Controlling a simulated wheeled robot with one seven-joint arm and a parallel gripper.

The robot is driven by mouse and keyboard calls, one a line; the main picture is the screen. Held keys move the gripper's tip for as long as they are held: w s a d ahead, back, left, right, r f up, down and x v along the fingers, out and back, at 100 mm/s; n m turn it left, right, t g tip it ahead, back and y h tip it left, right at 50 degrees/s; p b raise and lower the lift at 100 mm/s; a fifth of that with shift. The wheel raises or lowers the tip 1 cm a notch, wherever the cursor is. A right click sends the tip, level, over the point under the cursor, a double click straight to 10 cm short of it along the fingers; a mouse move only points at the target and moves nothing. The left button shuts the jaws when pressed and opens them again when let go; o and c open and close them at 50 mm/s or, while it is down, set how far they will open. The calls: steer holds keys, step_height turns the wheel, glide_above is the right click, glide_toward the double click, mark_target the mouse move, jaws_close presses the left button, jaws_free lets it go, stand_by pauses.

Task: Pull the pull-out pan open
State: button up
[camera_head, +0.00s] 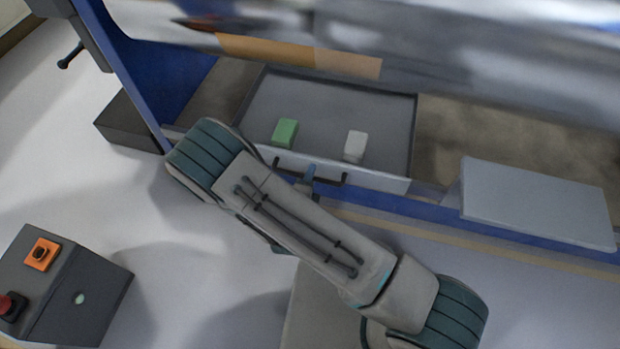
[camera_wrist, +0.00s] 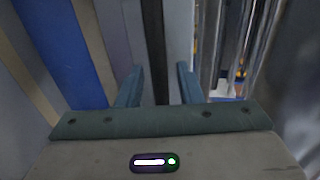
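The pull-out pan (camera_head: 397,184) is a shallow grey tray under the large shiny roller, with a dark bar handle (camera_head: 331,179) on its front wall. A green block (camera_head: 285,132) and a white block (camera_head: 355,146) lie in it. My gripper (camera_head: 309,175) is at the handle, mostly hidden behind my arm in the head view. In the wrist view, the two teal fingers of my gripper (camera_wrist: 160,75) stand apart, and a dark bar (camera_wrist: 154,40), which looks like the handle, runs between them. A gap shows beside the right finger.
A blue frame rail (camera_head: 430,208) runs along the pan's front. A pale grey box (camera_head: 540,203) stands to the right. A dark control box (camera_head: 75,285) with an orange-framed button and a red button stands lower left.

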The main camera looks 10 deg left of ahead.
steer(key=shift+w, duration=0.1)
jaws_close()
steer(key=f+p+v, duration=0.2)
steer(key=v, duration=0.9)
steer(key=s+f+p+v, duration=0.1)
steer(key=f+v, duration=0.1)
steer(key=v, duration=0.9)
steer(key=shift+a+f+p, duration=0.15)
steer(key=shift+f+p, duration=0.1)
steer(key=shift+p, duration=0.1)
jaws_free()
